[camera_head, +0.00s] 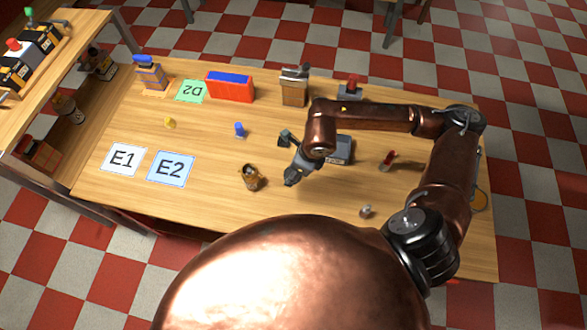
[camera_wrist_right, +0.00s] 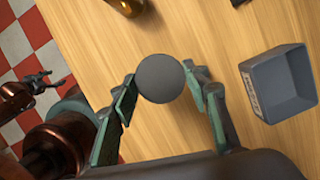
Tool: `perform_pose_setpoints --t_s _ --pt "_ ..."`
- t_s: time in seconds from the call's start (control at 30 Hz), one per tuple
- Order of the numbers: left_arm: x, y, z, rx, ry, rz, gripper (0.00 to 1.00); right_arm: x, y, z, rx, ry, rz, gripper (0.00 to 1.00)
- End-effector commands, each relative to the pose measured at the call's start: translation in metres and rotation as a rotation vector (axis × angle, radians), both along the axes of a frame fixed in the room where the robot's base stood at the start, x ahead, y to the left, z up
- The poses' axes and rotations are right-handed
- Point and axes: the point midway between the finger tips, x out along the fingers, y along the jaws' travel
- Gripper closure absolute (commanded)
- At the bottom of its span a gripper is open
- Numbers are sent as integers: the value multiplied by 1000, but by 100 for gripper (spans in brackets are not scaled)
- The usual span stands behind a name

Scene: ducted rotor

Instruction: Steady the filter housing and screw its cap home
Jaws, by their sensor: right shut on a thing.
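The filter housing, apparently the amber-brown cylinder (camera_head: 251,178), stands on the table left of my right gripper (camera_head: 289,158). Part of it shows at the top edge of the right wrist view (camera_wrist_right: 127,5). My right gripper (camera_wrist_right: 160,88) is shut on a round dark grey cap (camera_wrist_right: 161,79), seen flat face on between its fingers. The cap is apart from the housing. My left gripper (camera_wrist_right: 42,83) shows small at the left of the right wrist view, its fingers apart and empty, away from the housing. It does not show in the head view.
A grey bin (camera_head: 343,149) is beside my right gripper, partly behind my arm. A blue peg (camera_head: 239,130), a red-handled item (camera_head: 388,160) and a small pale-topped piece (camera_head: 366,210) stand around. Cards E1 (camera_head: 123,159) and E2 (camera_head: 170,168) lie left. A red box (camera_head: 231,88) is behind.

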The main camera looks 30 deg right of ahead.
Motion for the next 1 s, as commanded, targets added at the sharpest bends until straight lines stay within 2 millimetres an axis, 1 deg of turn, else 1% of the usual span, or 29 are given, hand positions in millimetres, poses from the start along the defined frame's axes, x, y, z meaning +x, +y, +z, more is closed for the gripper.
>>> perform_pose_setpoints --t_s 0.33,0.47,0.57,0.67,1.0 --pt "0 0 0 0 0 0 37 0 0 0 0 0 4 81" --pt "0 0 0 0 0 0 37 1 -1 0 1 1 51 81" --pt "0 0 0 0 0 0 37 3 -4 1 0 1 135 81" --pt "0 0 0 0 1 0 37 5 -6 2 0 1 255 81" --pt "0 0 0 0 1 0 37 11 -10 11 2 1 722 81"
